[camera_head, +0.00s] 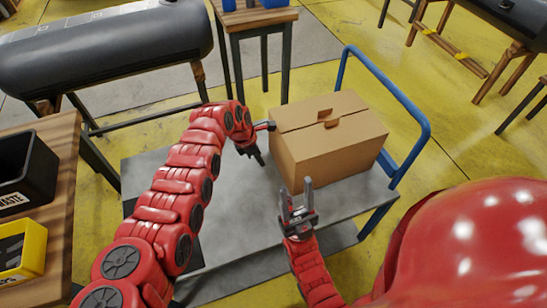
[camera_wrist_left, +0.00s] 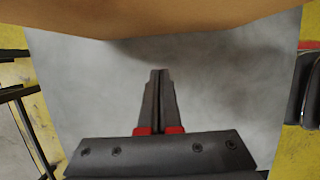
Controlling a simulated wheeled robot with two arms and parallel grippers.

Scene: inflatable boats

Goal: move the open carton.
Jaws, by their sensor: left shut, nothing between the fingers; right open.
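The brown cardboard carton (camera_head: 325,145) stands upright on the grey deck of a cart (camera_head: 235,220). Its top flaps look folded down, with a small tab at the middle seam. In the left wrist view the carton's side (camera_wrist_left: 160,18) fills the top edge. My left gripper (camera_head: 261,158) is just left of the carton, pointing down, and shut with nothing in it; its closed fingers (camera_wrist_left: 160,72) show over bare deck. My right gripper (camera_head: 296,185) is open and empty in front of the carton's near side, fingers pointing up in the picture.
The cart's blue handle (camera_head: 418,115) rises right of the carton. A wooden table (camera_head: 55,205) at left holds a black bin (camera_head: 22,170) and a yellow bin (camera_head: 22,250). Dark inflatable tubes (camera_head: 110,48) rest on stands behind. The deck left of the carton is clear.

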